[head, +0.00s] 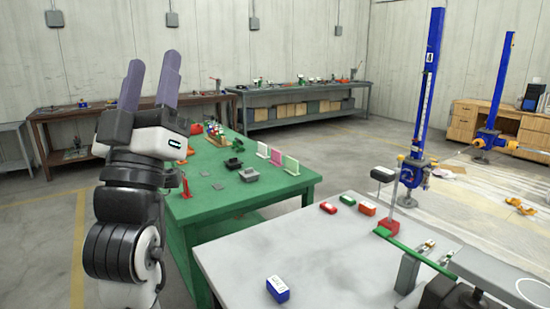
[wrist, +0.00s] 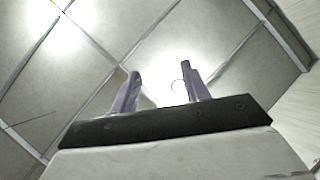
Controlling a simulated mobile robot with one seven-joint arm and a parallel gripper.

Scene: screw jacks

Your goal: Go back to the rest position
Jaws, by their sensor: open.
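My gripper (head: 152,82) is raised at the left of the head view, its two purple fingers pointing up and standing apart. It is open and nothing shows between the fingers. In the wrist view the same fingers (wrist: 160,92) point up toward the ceiling with an empty gap between them. My arm is folded upright beside the green table, with the gripper above table height and touching nothing that I can see.
A green table (head: 240,198) with small parts stands right of my arm. A grey table (head: 310,255) in front bears a blue block (head: 277,289), red block (head: 328,208) and green block (head: 347,200). Blue screw jacks (head: 424,90) stand at right. Grey floor lies between.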

